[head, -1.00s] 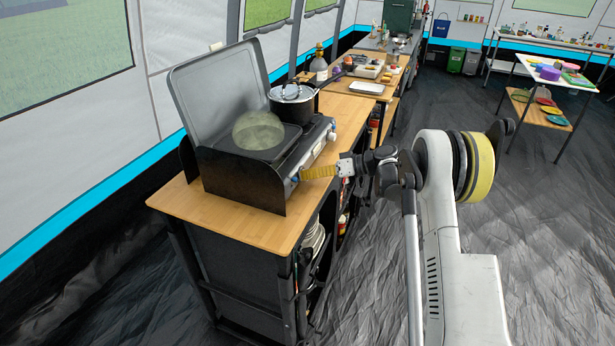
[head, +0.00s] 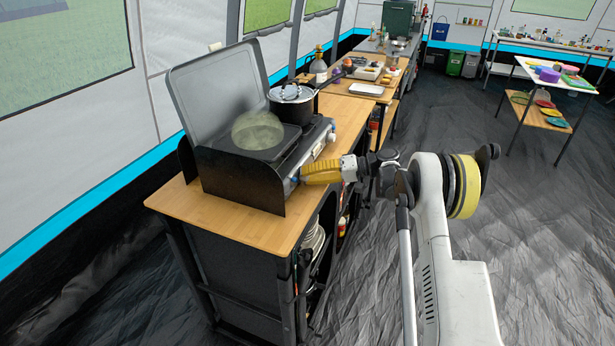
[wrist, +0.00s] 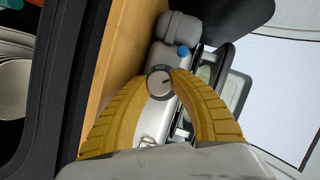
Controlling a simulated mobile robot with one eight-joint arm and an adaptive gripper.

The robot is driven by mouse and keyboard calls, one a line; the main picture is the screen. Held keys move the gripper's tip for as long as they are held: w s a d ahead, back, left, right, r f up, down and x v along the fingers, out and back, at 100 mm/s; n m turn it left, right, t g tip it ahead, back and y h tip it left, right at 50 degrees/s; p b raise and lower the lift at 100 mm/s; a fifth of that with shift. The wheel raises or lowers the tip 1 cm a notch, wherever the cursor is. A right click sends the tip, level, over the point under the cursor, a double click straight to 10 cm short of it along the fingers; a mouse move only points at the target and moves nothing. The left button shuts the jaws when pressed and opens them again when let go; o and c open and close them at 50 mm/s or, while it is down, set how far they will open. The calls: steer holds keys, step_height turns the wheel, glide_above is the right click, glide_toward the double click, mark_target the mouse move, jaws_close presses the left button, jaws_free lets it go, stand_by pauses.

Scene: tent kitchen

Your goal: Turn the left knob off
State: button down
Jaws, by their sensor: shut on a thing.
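The camp stove (head: 240,178) stands on the wooden counter with its grey lid up. The left knob (wrist: 158,82), round and grey with a dark mark, sits between my fingertips in the wrist view. My gripper (wrist: 158,80), with yellow ribbed fingers, is shut on it. In the head view my gripper (head: 303,176) reaches the stove's front panel near its left end, and its fingers hide the left knob there. A pale see-through dome (head: 257,132) shows over the left burner. The right knob (head: 331,136) is whitish and stands clear of my gripper.
A dark pot (head: 292,104) with a lid stands on the stove's right burner. A small blue part (wrist: 183,51) sits close to the left knob. The counter (head: 180,204) has bare wood beside the stove. The floor to the right is open.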

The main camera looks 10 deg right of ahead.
stand_by(0.3)
steer(key=c, duration=1.4)
jaws_free()
steer(key=shift+o, duration=0.2)
steer(key=shift+r, duration=0.1)
